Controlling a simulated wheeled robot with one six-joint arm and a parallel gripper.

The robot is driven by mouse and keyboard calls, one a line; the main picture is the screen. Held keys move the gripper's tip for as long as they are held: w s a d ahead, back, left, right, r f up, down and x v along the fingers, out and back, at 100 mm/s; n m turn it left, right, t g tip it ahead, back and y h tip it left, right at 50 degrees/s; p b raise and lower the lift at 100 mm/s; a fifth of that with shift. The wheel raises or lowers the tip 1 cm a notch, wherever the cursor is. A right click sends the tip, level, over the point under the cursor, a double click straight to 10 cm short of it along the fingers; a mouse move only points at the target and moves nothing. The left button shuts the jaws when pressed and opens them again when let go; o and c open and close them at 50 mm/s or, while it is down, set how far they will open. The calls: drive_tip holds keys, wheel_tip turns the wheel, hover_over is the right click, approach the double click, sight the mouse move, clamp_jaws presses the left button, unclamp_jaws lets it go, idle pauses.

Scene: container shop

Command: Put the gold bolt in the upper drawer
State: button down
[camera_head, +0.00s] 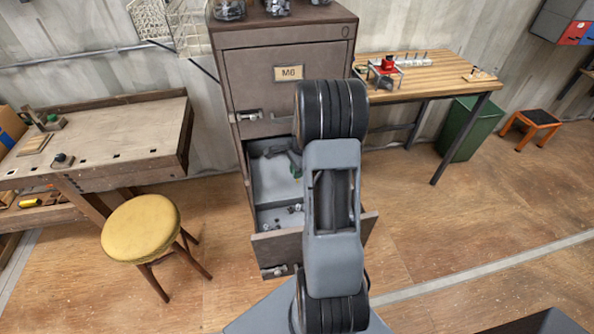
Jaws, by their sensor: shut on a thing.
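The brown metal cabinet (231,95) stands against the wall at the centre. Its upper drawer (245,75), labelled M8 or M6, is shut, with a metal latch at its lower left. The lower drawer (262,247) is pulled out toward me. It has a grey inside with a divider; small metal parts lie in its front part, and a dark and a green item show farther back, partly behind my arm. I cannot make out a gold bolt. My arm rises in front of the cabinet and hides its right side. My gripper is hidden behind the arm.
A yellow-topped stool (141,226) stands left of the open drawer, before a wooden workbench (120,130). A wooden table (440,72) stands right of the cabinet, with a green bin (468,128) and an orange step stool (538,118) beyond. Jars (229,9) stand on the cabinet.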

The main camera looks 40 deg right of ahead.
drive_tip(key=shift+f, duration=0.15)
drive_tip(key=c, duration=1.2)
unclamp_jaws()
drive_tip(key=shift+o, duration=0.2)
wheel_tip(320, 180, up, 12)
drive_tip(key=d, duration=0.2)
drive_tip(key=s+a+r+n+t+h, duration=0.1)
drive_tip(key=s+a+r+n, duration=0.1)
drive_tip(key=a+r+n, duration=0.3)
drive_tip(key=s+a+n, duration=0.1)
drive_tip(key=a+n, duration=0.2)
drive_tip(key=a, duration=0.4)
drive_tip(key=s+a+n+t, duration=0.2)
drive_tip(key=s+a+n, duration=0.7)
drive_tip(key=a+n, duration=0.2)
drive_tip(key=shift+s+a+n+t+h, duration=0.2)
drive_tip(key=shift+s+n+t+h, duration=0.15)
drive_tip(key=shift+n, duration=0.45)
